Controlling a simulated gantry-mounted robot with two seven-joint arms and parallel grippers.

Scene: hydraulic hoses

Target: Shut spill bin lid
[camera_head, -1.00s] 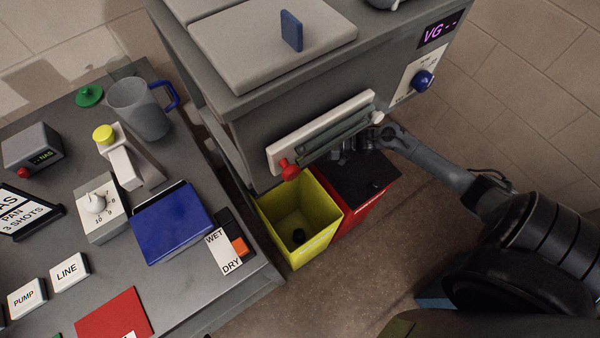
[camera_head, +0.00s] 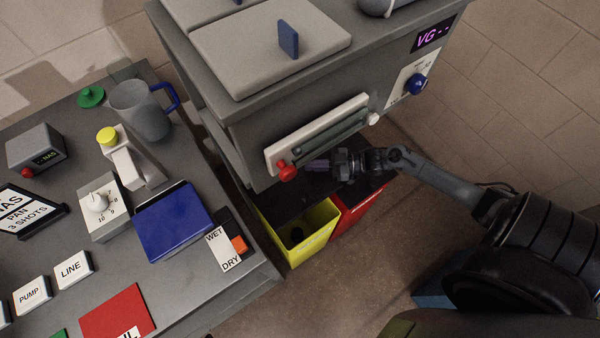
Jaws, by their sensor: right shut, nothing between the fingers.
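A yellow bin (camera_head: 316,244) stands on the floor under the front of the grey cabinet. A black lid panel (camera_head: 300,208) covers its back part; its front part is open, with a dark round item (camera_head: 297,235) inside. A red bin (camera_head: 358,215) stands against its right side, with a black top (camera_head: 372,190). Which one is the spill bin cannot be read from the labels. My right gripper (camera_head: 318,165) is shut and empty, pointing left above the back of the bins, just below the cabinet's front bar. Whether it touches the lid cannot be told. My left gripper is not in view.
The grey cabinet (camera_head: 250,130) overhangs the bins; its front bar (camera_head: 320,135) with a red knob (camera_head: 287,173) is close above my gripper. A grey bench (camera_head: 190,280) with a blue box (camera_head: 175,222) stands left. The floor before the bins is clear.

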